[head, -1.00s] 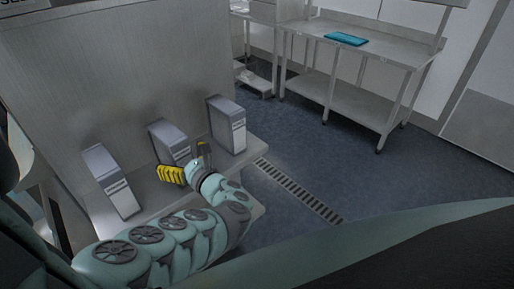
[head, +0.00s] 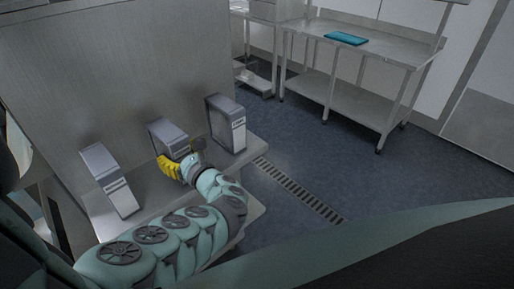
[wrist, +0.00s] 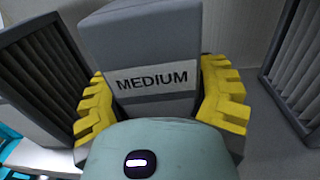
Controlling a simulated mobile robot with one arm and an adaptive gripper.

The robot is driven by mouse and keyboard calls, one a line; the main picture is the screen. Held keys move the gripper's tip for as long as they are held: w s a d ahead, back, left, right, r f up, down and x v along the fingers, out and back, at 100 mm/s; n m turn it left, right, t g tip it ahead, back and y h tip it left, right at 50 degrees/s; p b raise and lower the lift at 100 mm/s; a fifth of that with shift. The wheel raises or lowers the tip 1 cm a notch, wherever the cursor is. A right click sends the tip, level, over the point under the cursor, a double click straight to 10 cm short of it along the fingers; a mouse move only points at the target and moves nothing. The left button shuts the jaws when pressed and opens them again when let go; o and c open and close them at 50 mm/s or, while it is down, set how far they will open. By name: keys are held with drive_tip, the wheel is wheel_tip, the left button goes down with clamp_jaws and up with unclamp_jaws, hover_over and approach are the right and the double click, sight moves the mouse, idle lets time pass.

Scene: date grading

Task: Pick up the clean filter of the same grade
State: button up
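Three grey box-shaped filters with pale front labels stand in a row on a metal ledge (head: 150,200). They are the left filter (head: 108,180), the middle filter (head: 167,138) and the right filter (head: 226,124). The wrist view shows the middle filter (wrist: 150,45) close up, its label reading "MEDIUM". The labels of the other two are too small to read. My gripper (head: 184,160) is at the middle filter, with its yellow fingers (wrist: 160,95) on either side of the front. The fingers look open around it; I cannot tell whether they touch.
Neighbouring pleated filter sides show in the wrist view, left (wrist: 45,65) and right (wrist: 290,70), close to the fingers. A metal panel (head: 110,70) rises behind the row.

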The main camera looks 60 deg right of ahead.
drive_tip(key=c, duration=0.6)
drive_tip(key=shift+o, duration=0.2)
drive_tip(key=shift+r, duration=0.15)
